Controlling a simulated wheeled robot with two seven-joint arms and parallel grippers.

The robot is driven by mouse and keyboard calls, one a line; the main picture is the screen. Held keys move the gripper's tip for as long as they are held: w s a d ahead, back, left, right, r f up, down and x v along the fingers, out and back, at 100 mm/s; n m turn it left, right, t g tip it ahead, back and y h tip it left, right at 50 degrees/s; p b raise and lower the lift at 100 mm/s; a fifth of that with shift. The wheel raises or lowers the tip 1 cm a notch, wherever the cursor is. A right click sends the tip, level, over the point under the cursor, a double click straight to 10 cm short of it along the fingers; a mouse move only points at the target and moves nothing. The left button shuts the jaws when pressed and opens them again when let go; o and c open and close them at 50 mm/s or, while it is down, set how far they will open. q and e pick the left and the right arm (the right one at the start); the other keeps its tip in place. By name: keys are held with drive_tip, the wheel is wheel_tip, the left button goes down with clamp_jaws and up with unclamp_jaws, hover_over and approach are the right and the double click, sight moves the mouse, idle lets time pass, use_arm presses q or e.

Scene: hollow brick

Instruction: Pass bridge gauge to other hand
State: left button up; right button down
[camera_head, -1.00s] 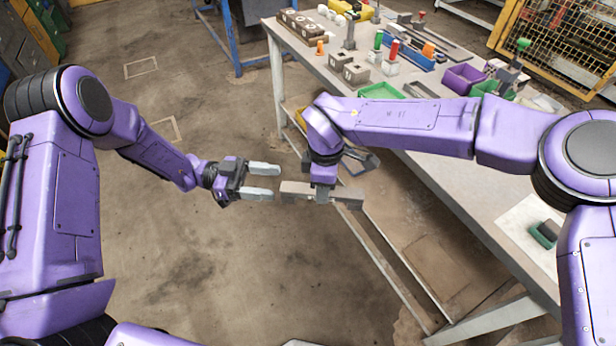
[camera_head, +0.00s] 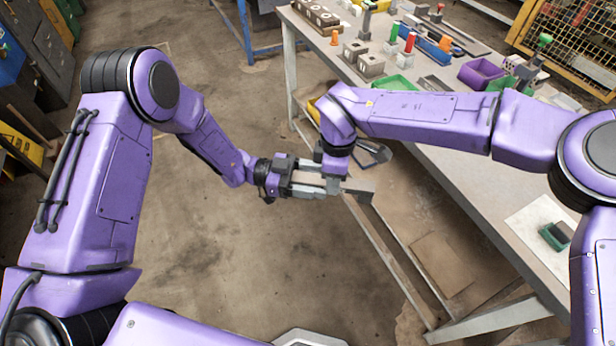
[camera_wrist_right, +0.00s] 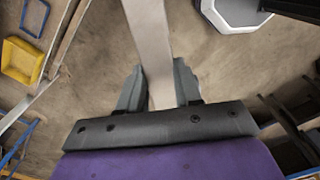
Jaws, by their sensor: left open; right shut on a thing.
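The bridge gauge, a grey-beige bar (camera_head: 358,188), is held in the air left of the workbench. My right gripper (camera_head: 334,184) reaches it from above and is shut on it. In the right wrist view the bar (camera_wrist_right: 150,40) runs up between the dark fingers of my right gripper (camera_wrist_right: 160,88). My left gripper (camera_head: 318,184) is open, its pale fingers lying along either side of the bar's left end. The fingers overlap the bar in the head view, so I cannot tell whether they touch it. The bar's left end is partly hidden.
The workbench (camera_head: 490,205) runs along the right, with hollow blocks (camera_head: 370,64), a green tray (camera_head: 393,84) and a purple bin (camera_head: 482,73) on it. A lower shelf (camera_head: 440,265) lies under its edge. The floor (camera_head: 215,270) on the left is clear.

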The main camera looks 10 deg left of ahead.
use_arm(q)
drive_tip(key=shift+d+r, duration=0.1)
drive_tip(key=shift+d, duration=0.1)
drive_tip(key=c, duration=1)
drive_tip(key=o, duration=1)
